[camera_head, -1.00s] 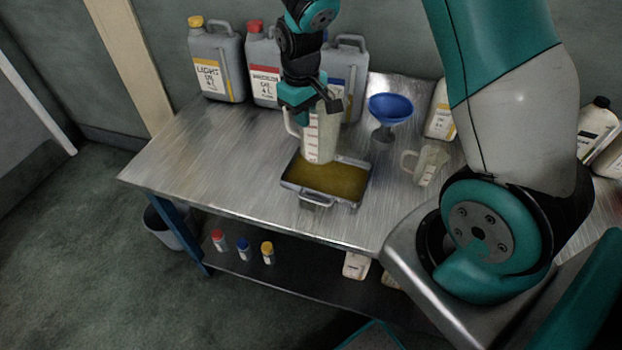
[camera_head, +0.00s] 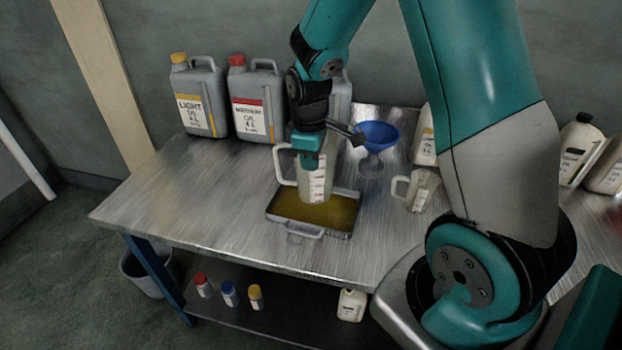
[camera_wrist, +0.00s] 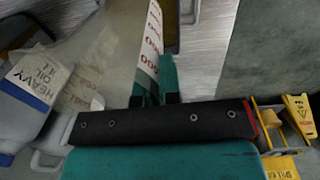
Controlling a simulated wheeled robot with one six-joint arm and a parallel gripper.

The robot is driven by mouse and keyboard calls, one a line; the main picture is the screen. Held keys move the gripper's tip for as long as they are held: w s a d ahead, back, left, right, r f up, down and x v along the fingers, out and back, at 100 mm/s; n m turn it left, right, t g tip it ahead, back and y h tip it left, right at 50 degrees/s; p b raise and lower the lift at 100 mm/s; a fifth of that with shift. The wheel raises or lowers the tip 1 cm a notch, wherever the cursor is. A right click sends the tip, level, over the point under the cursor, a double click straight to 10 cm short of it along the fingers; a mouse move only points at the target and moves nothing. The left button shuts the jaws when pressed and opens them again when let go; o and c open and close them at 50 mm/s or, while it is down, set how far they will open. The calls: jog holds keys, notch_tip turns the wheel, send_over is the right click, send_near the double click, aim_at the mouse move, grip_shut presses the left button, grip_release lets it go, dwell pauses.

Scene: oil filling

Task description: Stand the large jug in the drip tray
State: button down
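The large jug (camera_head: 316,186) is a clear grey measuring jug with red scale marks and a handle on its left side. It is upright, its bottom in front of the oily floor of the drip tray (camera_head: 345,236), inside the tray's outline. I cannot tell whether it touches that floor. My gripper (camera_head: 318,147) is at the jug's top, its fingers close together on the wall. In the wrist view, the fingers (camera_wrist: 154,90) lie along the jug's marked wall (camera_wrist: 150,45). The tray is a shallow grey metal pan with a front handle.
A blue funnel (camera_head: 377,134) and a smaller jug (camera_head: 422,188) stand to the right. Grey oil canisters (camera_head: 199,98) line the back; the heavy oil one (camera_wrist: 30,85) is close in the wrist view. The bench's left part is clear. Small bottles (camera_head: 228,294) stand on the lower shelf.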

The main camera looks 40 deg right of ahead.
aim_at(310, 183)
jog(key=shift+f, duration=2.95)
jog(key=shift+f, duration=0.15)
jog(key=c, duration=1.3)
grip_release()
notch_tip(310, 183, up, 11)
jog(key=b, duration=0.1)
jog(key=s+a+r+y, duration=0.1)
jog(key=s+a+r, duration=0.2)
jog(key=s+a, duration=0.3)
jog(key=s+a+r+y, duration=0.2)
jog(key=s+a+r, duration=0.1)
jog(key=s+a, duration=0.4)
jog(key=s+a+r+y, duration=0.1)
jog(key=s+a+r, duration=0.3)
jog(key=s+a, duration=0.3)
jog(key=shift+s+a+m+y, duration=0.2)
jog(key=shift+s+m+y, duration=0.1)
jog(key=shift+s, duration=0.05)
